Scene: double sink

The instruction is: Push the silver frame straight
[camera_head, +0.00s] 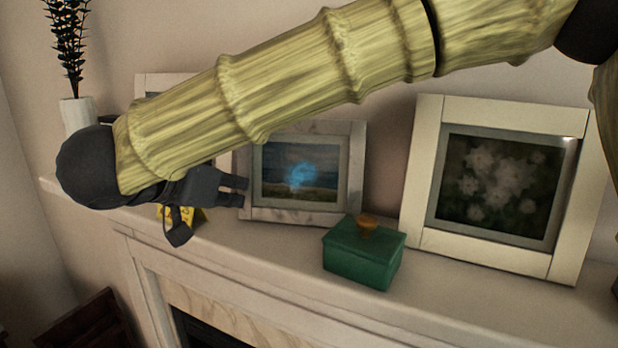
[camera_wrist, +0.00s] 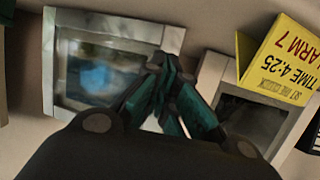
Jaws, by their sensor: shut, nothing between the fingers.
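The silver-grey frame (camera_head: 356,170) around a blue seascape picture leans against the wall on the mantel, near the middle of the head view. It also shows at the left of the wrist view (camera_wrist: 110,25). My gripper (camera_head: 246,190) is shut and empty at the left edge of this frame. In the wrist view its fingertips (camera_wrist: 163,64) are close together by the frame's edge, between it and a second light frame (camera_wrist: 211,75). I cannot tell whether they touch either frame. My arm hides much of the second frame in the head view.
A yellow card (camera_wrist: 285,60) with printed text is beside the second frame. A green box (camera_head: 362,255) with an orange knob stands in front of the silver frame's right side. A large cream frame (camera_head: 425,170) is at right, a white vase (camera_head: 78,114) at far left. The mantel (camera_head: 260,250) is narrow.

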